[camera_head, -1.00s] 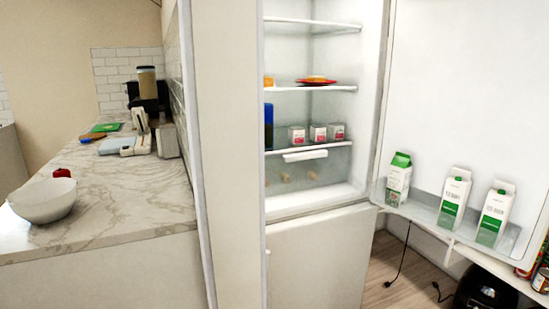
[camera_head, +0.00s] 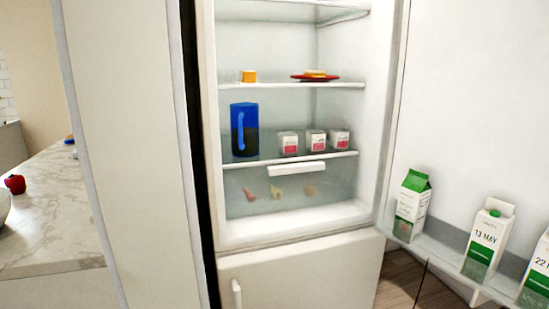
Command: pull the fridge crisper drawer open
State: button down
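The crisper drawer (camera_head: 240,198) is at the bottom of the open fridge, under the lowest glass shelf. Its front is clear, and a few small pale and reddish items show through it. A white bar handle (camera_head: 297,169) runs across its top edge, just below the shelf. The drawer looks shut, with its front about level with the shelf edge. The fridge door (camera_head: 470,90) stands wide open to the right. My gripper is not in view, and nothing touches the handle.
A blue pitcher (camera_head: 244,130) and small cartons (camera_head: 316,139) stand on the shelf above the drawer. Milk cartons (camera_head: 412,204) stand in the door rack at right. A tall white panel (camera_head: 130,150) and marble counter (camera_head: 50,210) are at left. The space before the drawer looks clear.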

aim_at(284, 170)
jog(key=i+l, duration=0.15)
jog(key=k+l, duration=0.1)
jog(key=l, duration=0.2)
jog(key=k+l, duration=0.1)
jog(key=l, duration=0.2)
jog(key=i+j, duration=0.2)
jog(key=i, duration=0.25)
jog(key=i+j, duration=0.25)
jog(key=i, duration=0.2)
jog(key=l+z, duration=0.05)
